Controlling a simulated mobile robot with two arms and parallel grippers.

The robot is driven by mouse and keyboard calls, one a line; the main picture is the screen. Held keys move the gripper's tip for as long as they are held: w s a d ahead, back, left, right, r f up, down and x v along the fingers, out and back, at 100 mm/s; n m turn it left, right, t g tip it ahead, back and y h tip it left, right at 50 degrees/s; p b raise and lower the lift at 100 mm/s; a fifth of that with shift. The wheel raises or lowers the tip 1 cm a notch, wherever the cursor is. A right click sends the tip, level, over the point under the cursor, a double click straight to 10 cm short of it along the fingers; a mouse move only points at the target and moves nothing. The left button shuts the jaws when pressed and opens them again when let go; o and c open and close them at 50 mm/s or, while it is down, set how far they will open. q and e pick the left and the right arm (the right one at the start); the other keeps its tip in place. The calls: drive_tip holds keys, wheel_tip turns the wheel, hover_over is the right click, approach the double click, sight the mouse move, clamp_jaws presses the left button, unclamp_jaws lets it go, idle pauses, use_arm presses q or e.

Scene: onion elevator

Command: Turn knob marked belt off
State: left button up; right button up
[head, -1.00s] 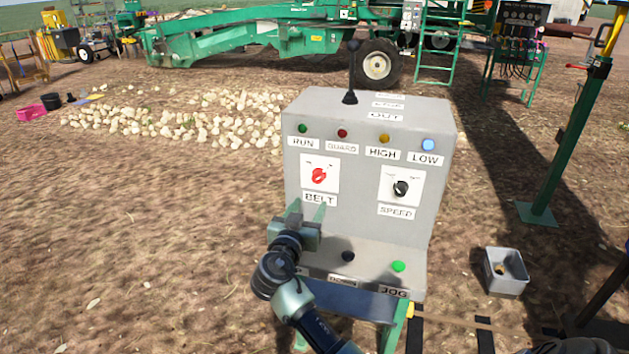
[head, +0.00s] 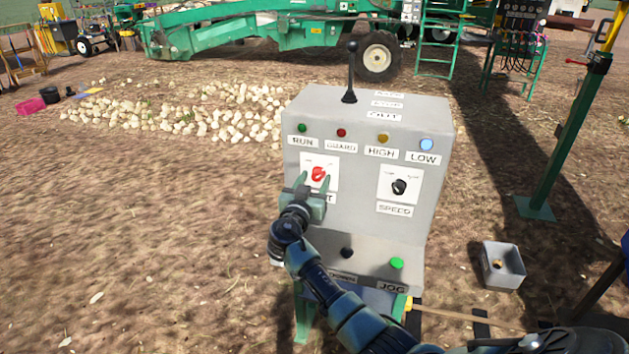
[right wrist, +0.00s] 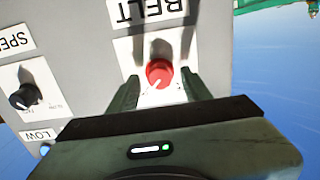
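The red belt knob (head: 318,174) sits on a white plate on the grey control box (head: 360,225). The BELT label below it is partly hidden by my right gripper (head: 312,182) in the head view. My right gripper is open, its two green fingers pointing at the plate. In the right wrist view, the red knob (right wrist: 159,74) shows between the spread fingers (right wrist: 158,92), upside down relative to the head view. I cannot tell whether the fingers touch the knob. My left gripper is not in view.
The black speed knob (head: 399,187) is right of the belt knob. A black lever (head: 350,75) stands on top of the box. A green JOG button (head: 396,263) and a dark button (head: 347,253) are on the lower ledge. A grey bin (head: 502,265) stands on the ground at right.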

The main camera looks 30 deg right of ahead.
clamp_jaws()
